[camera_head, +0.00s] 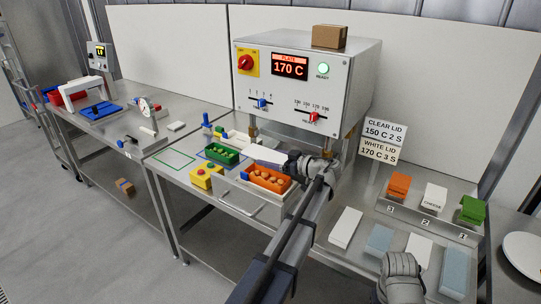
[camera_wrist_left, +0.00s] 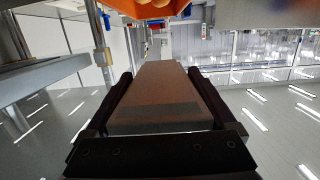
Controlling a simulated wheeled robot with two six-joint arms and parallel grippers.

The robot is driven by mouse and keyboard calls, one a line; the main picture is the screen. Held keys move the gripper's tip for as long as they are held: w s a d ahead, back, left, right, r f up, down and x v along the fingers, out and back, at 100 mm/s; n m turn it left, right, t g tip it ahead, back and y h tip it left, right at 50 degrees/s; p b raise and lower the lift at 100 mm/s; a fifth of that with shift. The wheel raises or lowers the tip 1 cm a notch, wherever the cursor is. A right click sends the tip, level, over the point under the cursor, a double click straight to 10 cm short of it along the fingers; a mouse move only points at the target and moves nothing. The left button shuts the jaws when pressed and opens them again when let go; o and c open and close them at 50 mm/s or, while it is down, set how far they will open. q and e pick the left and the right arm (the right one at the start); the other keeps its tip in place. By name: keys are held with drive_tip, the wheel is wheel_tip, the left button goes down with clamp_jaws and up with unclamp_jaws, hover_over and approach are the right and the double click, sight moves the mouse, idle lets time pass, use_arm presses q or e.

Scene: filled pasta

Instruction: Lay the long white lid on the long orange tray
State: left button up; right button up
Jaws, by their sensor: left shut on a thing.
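The long white lid (camera_head: 264,153) is held in my left gripper (camera_head: 291,161), which is shut on its right end. The lid points left, just behind and above the long orange tray (camera_head: 256,188) in the head view, apart from it as far as I can tell. In the left wrist view the lid (camera_wrist_left: 158,95) lies between both fingers, its face in shadow. The orange tray (camera_wrist_left: 150,9) shows there at the top edge. The tray sits open with several brown pasta pieces in it. Grey links of my right arm show at the bottom; its jaws do not.
The heated press (camera_head: 300,85) reads 170 C behind. More lids, including a white one (camera_head: 345,227), lie at the right, near a sign (camera_head: 382,140).

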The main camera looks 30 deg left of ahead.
sight(268, 172)
idle(0.3)
use_arm(q)
drive_tip(key=shift+d+f+b, duration=0.1)
drive_tip(key=shift+f+b, duration=2.2)
drive_tip(key=shift+f+b, duration=0.4)
drive_tip(key=shift+f+b, duration=0.45)
drive_tip(key=o, duration=1)
drive_tip(key=shift+s+d+r+p, duration=0.1)
drive_tip(key=shift+d+r+p, duration=0.1)
drive_tip(key=shift+d, duration=1.1)
drive_tip(key=shift+s+d+r+p, duration=0.1)
drive_tip(key=shift+d+r+p, duration=0.05)
drive_tip(key=shift+d, duration=1.1)
drive_tip(key=shift+s+d+r+p, duration=0.1)
drive_tip(key=shift+d+r+p, duration=0.1)
drive_tip(key=shift+d, duration=1.1)
